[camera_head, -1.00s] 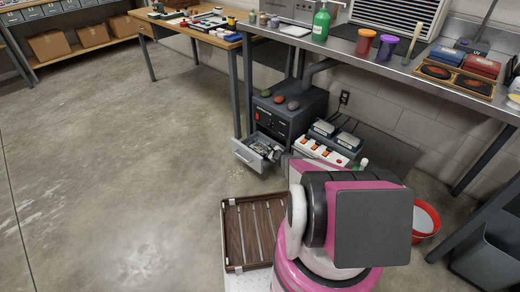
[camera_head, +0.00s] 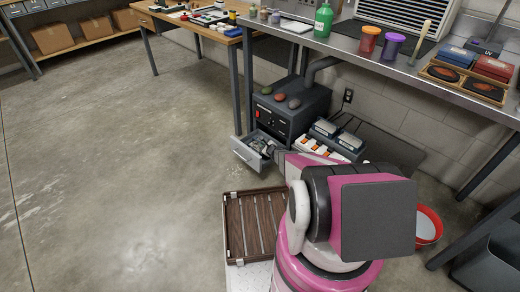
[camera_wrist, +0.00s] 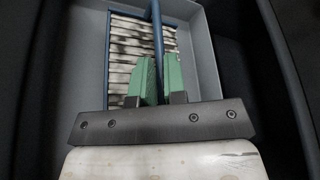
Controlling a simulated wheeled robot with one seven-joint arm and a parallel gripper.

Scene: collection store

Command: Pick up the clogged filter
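The clogged filter (camera_wrist: 125,45) lies in the open grey drawer (camera_wrist: 203,55) in the wrist view. It has pale pleats with dark stains, a blue frame and a blue bar across its middle. My gripper (camera_wrist: 159,75) has its green fingers on either side of this bar, with no clear gap, and appears closed on it. The filter still sits within the drawer walls. In the head view, the drawer (camera_head: 247,153) juts from the dark unit (camera_head: 286,112) under the bench, and my gripper (camera_head: 272,152) is at it. My arm hides part of this area.
A brown slatted tray (camera_head: 230,235) is on the left of my arm. A red-rimmed bucket (camera_head: 429,222) stands at the right. The steel bench (camera_head: 400,62) overhangs behind. The floor at left is clear.

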